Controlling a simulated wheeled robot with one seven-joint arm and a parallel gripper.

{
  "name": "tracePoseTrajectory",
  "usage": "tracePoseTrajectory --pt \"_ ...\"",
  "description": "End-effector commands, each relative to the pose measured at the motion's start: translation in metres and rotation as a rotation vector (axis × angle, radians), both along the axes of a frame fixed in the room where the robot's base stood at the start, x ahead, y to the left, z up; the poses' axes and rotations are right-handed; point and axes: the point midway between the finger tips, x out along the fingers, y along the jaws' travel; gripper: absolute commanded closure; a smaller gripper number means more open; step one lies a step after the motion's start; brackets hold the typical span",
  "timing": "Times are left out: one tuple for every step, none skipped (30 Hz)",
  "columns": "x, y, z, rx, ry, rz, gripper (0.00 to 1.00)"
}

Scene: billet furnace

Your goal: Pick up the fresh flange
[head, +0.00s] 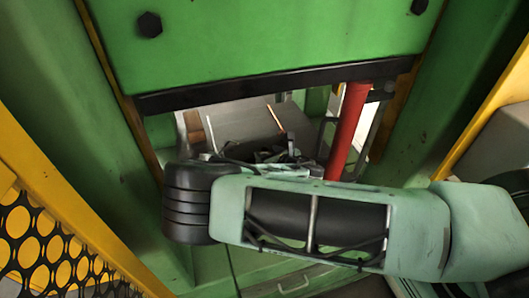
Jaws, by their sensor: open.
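I cannot make out the fresh flange in the head view. My mint-green arm crosses the lower middle of the picture and covers the lower part of the opening in the green machine (260,40). A dark, cluttered shape shows inside the opening just above my arm, too small and dark to name. I see no fingertips of my gripper; they are out of sight or hidden behind the arm.
A black bar (275,85) edges the opening's top. A red cylinder (348,130) stands at its right side. A yellow-framed black mesh guard (45,245) is at lower left, and a yellow rail (487,100) at right. Green walls leave little room at the sides.

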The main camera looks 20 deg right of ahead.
Motion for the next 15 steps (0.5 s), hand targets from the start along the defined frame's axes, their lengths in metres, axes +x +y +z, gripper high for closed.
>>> tracePoseTrajectory --pt "0.002 0.001 -0.001 0.000 0.000 0.001 0.48" --pt "0.003 0.001 -0.001 0.000 0.000 0.001 0.48" --pt "0.006 0.001 -0.002 0.000 0.000 0.000 0.48" --pt "0.008 0.001 -0.003 0.001 0.000 0.001 0.48" --pt "0.011 0.001 -0.003 0.001 0.000 0.001 0.48" --pt "0.016 0.001 -0.005 0.002 0.000 -0.001 0.48" --pt "0.020 0.001 -0.006 0.002 0.000 -0.001 0.48" --pt "0.024 0.002 -0.008 0.002 0.000 -0.001 0.48" --pt "0.029 0.002 -0.010 0.002 0.000 -0.001 0.48" --pt "0.033 0.003 -0.011 0.003 0.000 0.000 0.48" --pt "0.037 0.003 -0.014 0.002 0.000 0.000 0.48" --pt "0.041 0.004 -0.016 0.002 -0.001 0.000 0.48" --pt "0.044 0.005 -0.017 0.001 0.000 0.001 0.48" --pt "0.046 0.006 -0.019 0.000 0.000 0.001 0.48" --pt "0.048 0.006 -0.020 0.000 0.001 0.000 0.48"
